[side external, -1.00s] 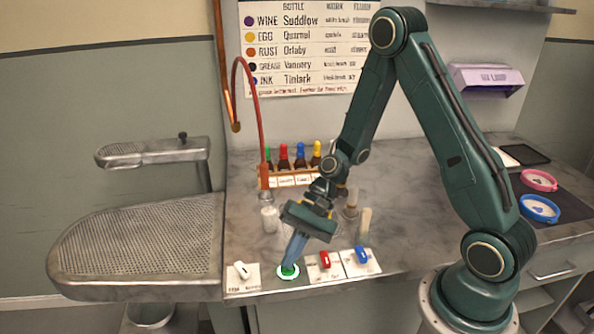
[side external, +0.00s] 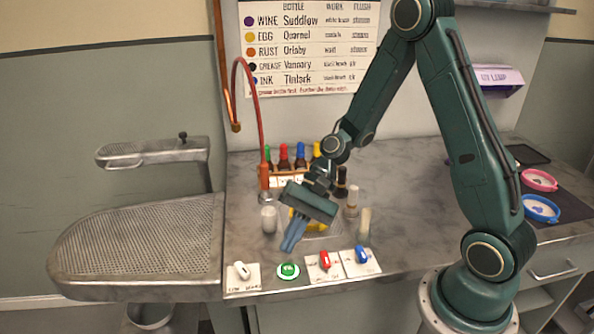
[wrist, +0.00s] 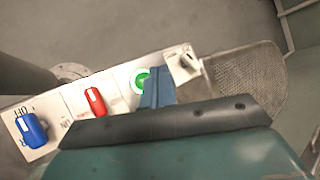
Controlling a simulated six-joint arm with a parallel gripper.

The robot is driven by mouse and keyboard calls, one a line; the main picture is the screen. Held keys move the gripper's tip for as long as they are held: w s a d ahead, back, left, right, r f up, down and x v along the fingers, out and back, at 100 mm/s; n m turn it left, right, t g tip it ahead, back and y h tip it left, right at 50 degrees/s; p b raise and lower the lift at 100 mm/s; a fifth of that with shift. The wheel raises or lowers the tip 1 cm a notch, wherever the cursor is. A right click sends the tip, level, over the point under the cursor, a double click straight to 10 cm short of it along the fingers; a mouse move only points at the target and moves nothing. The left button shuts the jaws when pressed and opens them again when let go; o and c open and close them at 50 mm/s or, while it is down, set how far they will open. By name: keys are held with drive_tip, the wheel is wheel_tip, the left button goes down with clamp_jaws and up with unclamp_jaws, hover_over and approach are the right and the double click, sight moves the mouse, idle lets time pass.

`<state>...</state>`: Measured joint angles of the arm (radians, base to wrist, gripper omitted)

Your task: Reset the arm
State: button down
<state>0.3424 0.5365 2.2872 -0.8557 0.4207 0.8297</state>
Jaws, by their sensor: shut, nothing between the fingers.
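My gripper (side external: 291,247) is shut and empty, its blue fingers pointing down above the counter, behind the green button. The green button (side external: 288,270) sits on the counter's front edge, and the fingertips are apart from it in the side view. In the wrist view the fingers (wrist: 157,88) partly cover the green button (wrist: 141,79). A white switch (side external: 241,269) is left of the button. A red switch (side external: 325,261) and a blue switch (side external: 361,254) are to its right.
A rack of bottles with coloured caps (side external: 284,164) stands behind my gripper. A yellow object (side external: 318,224) is partly hidden behind it. Brushes (side external: 351,204) stand to the right. A perforated board (side external: 140,245) extends left.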

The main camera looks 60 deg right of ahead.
drive_tip(key=shift+r, duration=0.6)
drive_tip(key=shift+r, duration=0.1)
drive_tip(key=s+d+r+n+t+h, duration=0.2)
drive_tip(key=s+d+r+n+h, duration=0.1)
drive_tip(key=s+r, duration=0.5)
drive_tip(key=s+d+r+n+t+h, duration=0.3)
drive_tip(key=s+r+n+h, duration=0.3)
drive_tip(key=r, duration=0.3)
drive_tip(key=shift+s+d+r+n, duration=0.3)
drive_tip(key=shift+s+d+r, duration=0.05)
drive_tip(key=shift+s+d, duration=0.5)
